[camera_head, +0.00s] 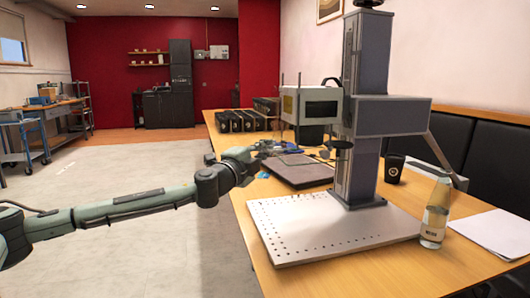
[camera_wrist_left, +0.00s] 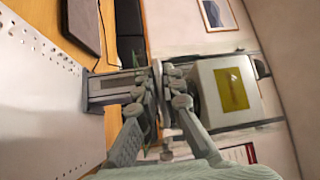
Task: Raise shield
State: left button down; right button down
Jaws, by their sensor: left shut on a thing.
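The shield (camera_head: 317,104) is a pale box with a yellow window, mounted at the front of the grey laser marker column (camera_head: 357,160). It also shows in the left wrist view (camera_wrist_left: 207,92), with its yellow window facing me. My left gripper (camera_head: 285,149) reaches in from the left, just below the shield in the head view. In the left wrist view its fingers (camera_wrist_left: 160,78) are close together at the shield's lower edge, shut on it. The exact contact is hidden behind the fingers. My right gripper is not in view.
The perforated base plate (camera_head: 330,240) lies under the column on the wooden table (camera_head: 240,210). A bottle (camera_head: 435,215), a black cup (camera_head: 394,168) and papers (camera_head: 495,234) stand or lie to the right. A dark flat laptop-like object (camera_head: 297,172) lies behind the plate.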

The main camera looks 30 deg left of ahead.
pick_arm(q)
jog(key=shift+r, duration=0.3)
jog(key=c, duration=1.6)
grip_release()
jog(key=shift+c, duration=0.2)
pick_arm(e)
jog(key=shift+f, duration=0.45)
pick_arm(q)
jog(key=shift+f, duration=0.1)
jog(key=s+d+f, duration=0.1)
jog(key=s, duration=1.1)
jog(key=shift+f, duration=0.2)
jog(key=shift+w, duration=0.1)
